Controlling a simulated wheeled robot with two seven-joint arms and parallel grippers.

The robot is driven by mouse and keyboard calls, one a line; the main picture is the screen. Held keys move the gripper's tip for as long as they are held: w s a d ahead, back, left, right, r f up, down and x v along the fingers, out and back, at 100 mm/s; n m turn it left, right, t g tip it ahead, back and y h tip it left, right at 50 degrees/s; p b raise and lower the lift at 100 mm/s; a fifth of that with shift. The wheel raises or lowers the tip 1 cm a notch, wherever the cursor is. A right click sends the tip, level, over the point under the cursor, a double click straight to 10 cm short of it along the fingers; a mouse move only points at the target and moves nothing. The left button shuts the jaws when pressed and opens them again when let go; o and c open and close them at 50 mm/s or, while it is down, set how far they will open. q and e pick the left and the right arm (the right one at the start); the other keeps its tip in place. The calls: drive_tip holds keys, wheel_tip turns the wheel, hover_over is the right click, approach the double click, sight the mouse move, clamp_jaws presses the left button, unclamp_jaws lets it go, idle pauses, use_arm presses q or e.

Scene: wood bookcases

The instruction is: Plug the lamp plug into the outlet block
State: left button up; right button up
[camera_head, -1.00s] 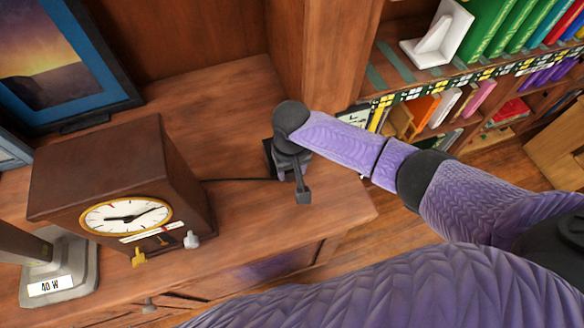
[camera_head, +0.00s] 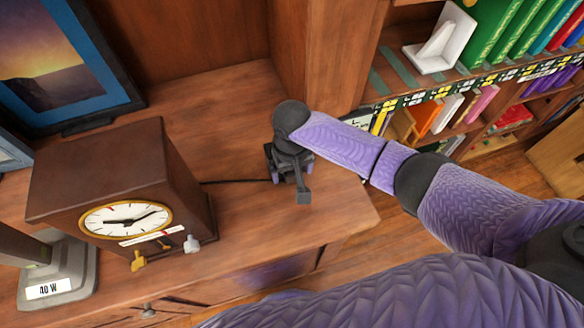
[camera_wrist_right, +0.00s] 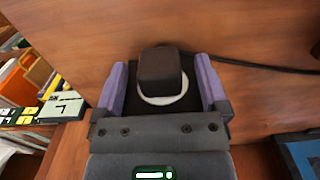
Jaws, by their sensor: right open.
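The dark, boxy plug (camera_wrist_right: 160,68) stands on a white ring (camera_wrist_right: 162,98) on top of the dark outlet block (camera_wrist_right: 118,85) in the right wrist view. It looks seated there, but its prongs are hidden. My right gripper (camera_wrist_right: 162,88) is open, with one purple finger on each side of the plug and a gap to each. In the head view my right gripper (camera_head: 290,172) is over the block near the cabinet top's right end and hides most of it. The lamp base (camera_head: 75,275), labelled 40 W, stands at lower left. My left gripper is out of view.
A brown clock (camera_head: 115,190) stands left of the gripper. A black cord (camera_head: 235,181) runs between the clock and the block. A framed picture (camera_head: 60,60) stands behind. A bookcase (camera_head: 440,75) is at right. The wood top behind the gripper is clear.

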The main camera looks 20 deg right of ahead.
wheel_tip(320, 180, up, 9)
drive_tip(key=p, duration=0.4)
drive_tip(key=shift+r, duration=0.45)
